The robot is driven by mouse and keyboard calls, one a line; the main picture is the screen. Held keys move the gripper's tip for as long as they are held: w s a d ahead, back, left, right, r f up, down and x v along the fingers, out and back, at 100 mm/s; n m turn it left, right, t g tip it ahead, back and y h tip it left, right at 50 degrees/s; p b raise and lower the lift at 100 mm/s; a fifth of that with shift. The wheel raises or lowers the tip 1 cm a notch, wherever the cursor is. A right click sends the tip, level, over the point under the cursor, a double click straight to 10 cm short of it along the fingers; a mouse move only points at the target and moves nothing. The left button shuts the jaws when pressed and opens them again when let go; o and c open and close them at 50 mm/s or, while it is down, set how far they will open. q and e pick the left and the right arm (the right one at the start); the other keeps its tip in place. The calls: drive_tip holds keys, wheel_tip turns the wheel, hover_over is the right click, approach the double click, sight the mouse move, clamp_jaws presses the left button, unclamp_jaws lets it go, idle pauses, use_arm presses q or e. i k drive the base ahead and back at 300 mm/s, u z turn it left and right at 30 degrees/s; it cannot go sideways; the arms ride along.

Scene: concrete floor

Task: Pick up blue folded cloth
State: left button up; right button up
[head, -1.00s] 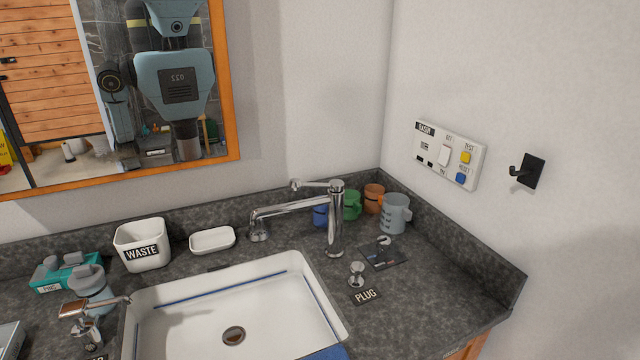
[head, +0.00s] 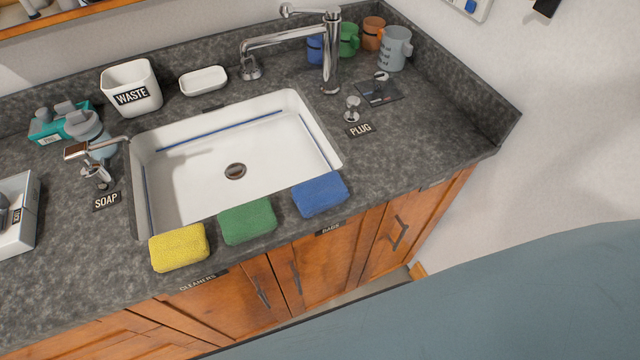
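The blue folded cloth (head: 320,194) lies flat on the dark counter at the sink's front right edge. A green folded cloth (head: 248,221) lies just left of it, and a yellow folded cloth (head: 180,247) lies further left. All three are in a row along the front edge of the counter, with small gaps between them. Neither of my grippers shows in the head view. A large blue-grey surface, which seems to be part of my own body, fills the lower right.
The white sink (head: 215,165) is empty behind the cloths. The tap (head: 331,50), plug (head: 352,108) and soap dispenser (head: 95,165) stand around it. A waste bin (head: 131,88) and several mugs (head: 396,48) are at the back. The counter (head: 430,130) right of the sink is mostly clear.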

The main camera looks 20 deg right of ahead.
sight(313, 197)
drive_tip(key=u, duration=1.5)
drive_tip(key=k, duration=0.8)
drive_tip(key=z, duration=0.3)
